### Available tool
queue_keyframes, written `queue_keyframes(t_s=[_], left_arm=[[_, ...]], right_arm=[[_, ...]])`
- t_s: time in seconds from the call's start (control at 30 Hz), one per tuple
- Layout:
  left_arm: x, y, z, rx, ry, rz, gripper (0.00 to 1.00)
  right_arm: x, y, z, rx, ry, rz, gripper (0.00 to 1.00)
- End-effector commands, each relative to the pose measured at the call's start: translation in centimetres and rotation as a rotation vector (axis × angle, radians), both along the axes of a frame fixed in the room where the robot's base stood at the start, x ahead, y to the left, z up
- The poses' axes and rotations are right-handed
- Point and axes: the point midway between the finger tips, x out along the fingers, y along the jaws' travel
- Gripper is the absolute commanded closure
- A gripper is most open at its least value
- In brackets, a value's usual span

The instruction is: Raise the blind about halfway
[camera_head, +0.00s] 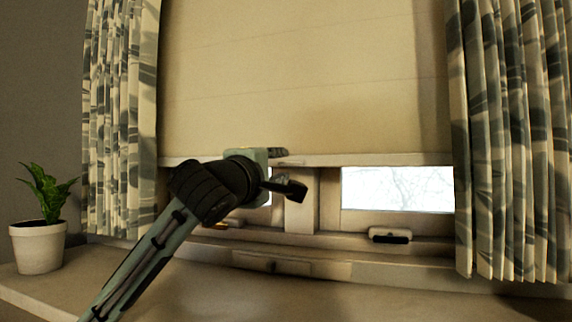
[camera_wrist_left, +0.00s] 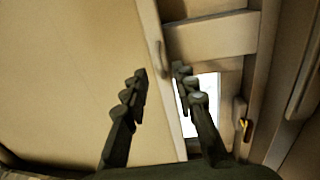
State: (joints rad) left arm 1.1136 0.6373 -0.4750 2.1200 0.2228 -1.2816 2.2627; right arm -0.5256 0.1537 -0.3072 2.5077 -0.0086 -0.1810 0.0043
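The cream blind (camera_head: 300,80) hangs most of the way down the window, and its bottom rail (camera_head: 390,160) leaves a low strip of glass uncovered. My left gripper (camera_head: 291,172) is at the rail near its middle, one finger above the rail's line and one below. In the left wrist view the blind (camera_wrist_left: 70,70) fills the left side. There the open fingers of the gripper (camera_wrist_left: 160,72) lie on either side of the bottom rail, with a small pull tab (camera_wrist_left: 160,58) between them. Whether they touch the rail I cannot tell. My right gripper is not in view.
Patterned curtains hang at the left (camera_head: 122,120) and right (camera_head: 505,140) of the window. A potted plant (camera_head: 40,245) stands on the sill at the far left. Bare window glass (camera_head: 397,188) shows below the blind.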

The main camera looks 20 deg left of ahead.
Motion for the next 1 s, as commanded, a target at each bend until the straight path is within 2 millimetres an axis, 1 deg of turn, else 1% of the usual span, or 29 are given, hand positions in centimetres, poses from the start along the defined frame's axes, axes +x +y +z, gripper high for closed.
queue_keyframes(t_s=[0.03,0.1,0.23,0.37,0.57,0.8,1.0], left_arm=[[0.8,0.1,0.2,0.000,0.001,0.002,0.73],[1.8,0.0,0.4,0.000,-0.001,0.001,0.73],[3.0,-0.1,0.4,0.000,0.000,0.000,0.73],[3.4,-0.1,0.5,0.000,0.000,0.000,0.73],[3.4,-0.1,0.5,0.000,0.000,-0.001,0.73],[3.4,-0.1,0.4,0.000,0.000,0.000,1.00],[3.4,-0.1,0.4,0.000,0.000,-0.001,1.00]], right_arm=[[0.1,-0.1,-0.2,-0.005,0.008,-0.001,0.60],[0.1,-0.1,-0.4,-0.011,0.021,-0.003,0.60],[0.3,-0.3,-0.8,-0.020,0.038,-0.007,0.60],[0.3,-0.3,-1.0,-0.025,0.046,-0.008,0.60],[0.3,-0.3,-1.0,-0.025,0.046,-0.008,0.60],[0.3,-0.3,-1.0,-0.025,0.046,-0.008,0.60],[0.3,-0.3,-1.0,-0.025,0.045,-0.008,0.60]])
